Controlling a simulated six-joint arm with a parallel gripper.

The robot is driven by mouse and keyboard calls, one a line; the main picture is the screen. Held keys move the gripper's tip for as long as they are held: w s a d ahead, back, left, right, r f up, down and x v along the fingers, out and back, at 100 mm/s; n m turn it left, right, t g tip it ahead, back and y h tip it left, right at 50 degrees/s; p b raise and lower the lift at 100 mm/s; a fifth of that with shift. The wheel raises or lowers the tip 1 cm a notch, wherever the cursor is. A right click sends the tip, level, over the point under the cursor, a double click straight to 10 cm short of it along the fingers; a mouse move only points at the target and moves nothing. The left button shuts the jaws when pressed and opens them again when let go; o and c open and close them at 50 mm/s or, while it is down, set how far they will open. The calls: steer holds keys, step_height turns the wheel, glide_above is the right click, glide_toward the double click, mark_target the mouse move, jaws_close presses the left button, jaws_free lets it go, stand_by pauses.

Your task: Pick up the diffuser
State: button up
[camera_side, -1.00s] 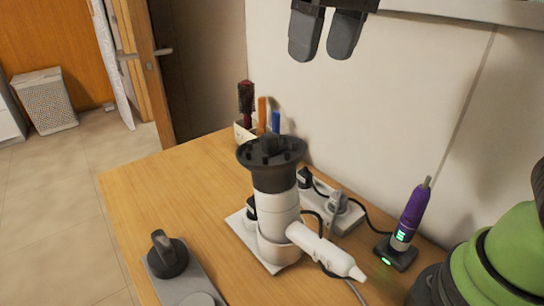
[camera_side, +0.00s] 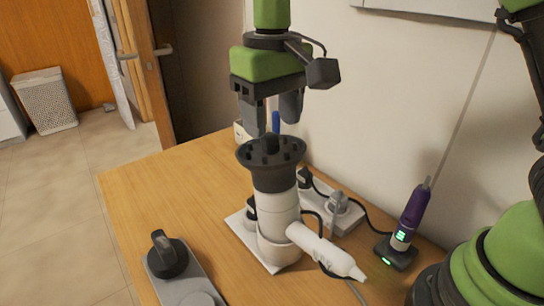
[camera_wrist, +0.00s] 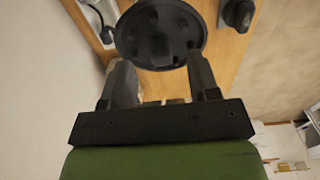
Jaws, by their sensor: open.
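The diffuser (camera_side: 270,155) is a dark round bowl with short prongs on its upper face. It sits face up on top of the upright white hair dryer (camera_side: 278,212). In the wrist view the diffuser (camera_wrist: 160,35) is the dark disc at the top middle. My gripper (camera_side: 272,128) points down just above the diffuser, open and empty, one finger toward each side. In the wrist view my gripper (camera_wrist: 160,60) has its fingers either side of the disc's lower edge. I cannot tell whether the fingertips touch it.
A holder with a blue handle (camera_side: 276,122) stands behind, mostly hidden by my gripper. A power strip (camera_side: 335,212) and a purple device on a dark charger (camera_side: 410,215) are at right. A grey base with a dark knobbed part (camera_side: 167,257) is at front left. The wooden table (camera_side: 150,195) is clear at left.

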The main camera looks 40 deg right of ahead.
steer(key=shift+f, duration=1.35)
jaws_close()
steer(key=shift+r, duration=0.15)
